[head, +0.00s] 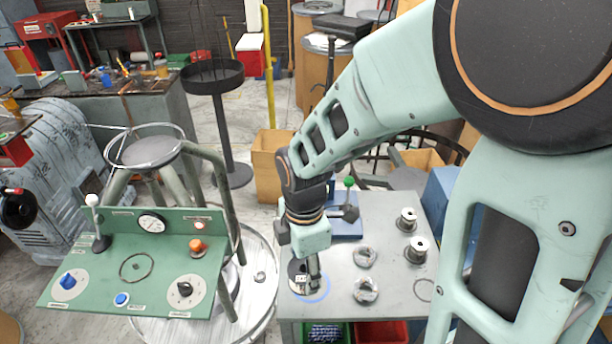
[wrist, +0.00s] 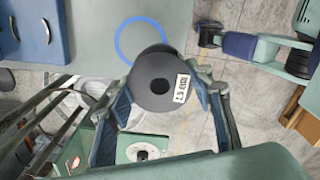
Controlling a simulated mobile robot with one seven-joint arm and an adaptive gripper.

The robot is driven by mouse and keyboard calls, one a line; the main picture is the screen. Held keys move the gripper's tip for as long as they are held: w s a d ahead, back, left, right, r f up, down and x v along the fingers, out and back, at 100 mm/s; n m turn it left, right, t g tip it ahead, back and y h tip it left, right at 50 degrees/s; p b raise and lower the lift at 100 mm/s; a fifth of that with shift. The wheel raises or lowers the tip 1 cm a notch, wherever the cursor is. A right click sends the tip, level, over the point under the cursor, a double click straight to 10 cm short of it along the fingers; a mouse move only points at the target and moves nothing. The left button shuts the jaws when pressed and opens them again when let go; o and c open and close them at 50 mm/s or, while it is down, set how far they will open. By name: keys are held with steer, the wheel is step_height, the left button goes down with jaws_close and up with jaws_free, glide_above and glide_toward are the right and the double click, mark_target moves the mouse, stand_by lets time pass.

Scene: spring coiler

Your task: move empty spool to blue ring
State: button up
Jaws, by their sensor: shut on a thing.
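The empty spool (wrist: 160,82) is dark grey with a centre hole and a white label. My gripper (wrist: 165,95) is shut on it, with one finger on each side in the wrist view. In the head view the spool (head: 297,272) is partly hidden behind my gripper (head: 313,274). The blue ring (head: 322,296) is marked on the grey table near its front left corner. In the wrist view the ring (wrist: 121,34) shows beyond the spool, which covers part of it. The spool looks off-centre from the ring; I cannot tell its height above the table.
On the grey table (head: 390,310) stand two metal spools (head: 416,250) at the right and two coil-like pieces (head: 365,257) in the middle. A blue base (head: 347,229) with a green-knobbed lever is behind my gripper. A green control panel (head: 140,262) stands left, across a gap.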

steer(key=w+f+b, duration=0.1)
steer(key=f, duration=0.1)
steer(key=w+d+f+b, duration=0.1)
steer(key=w+f+b, duration=0.1)
steer(key=shift+w+d+f, duration=0.15)
steer(key=shift+f, duration=0.25)
steer(key=f+b, duration=0.3)
steer(key=shift+w+d+f, duration=0.1)
steer(key=shift+w+f, duration=0.15)
steer(key=shift+f, duration=0.2)
steer(key=o, duration=1.2)
steer(key=shift+r, duration=0.1)
step_height(320, 180, up, 12)
steer(key=shift+r+p, duration=0.1)
steer(key=shift+p, duration=0.5)
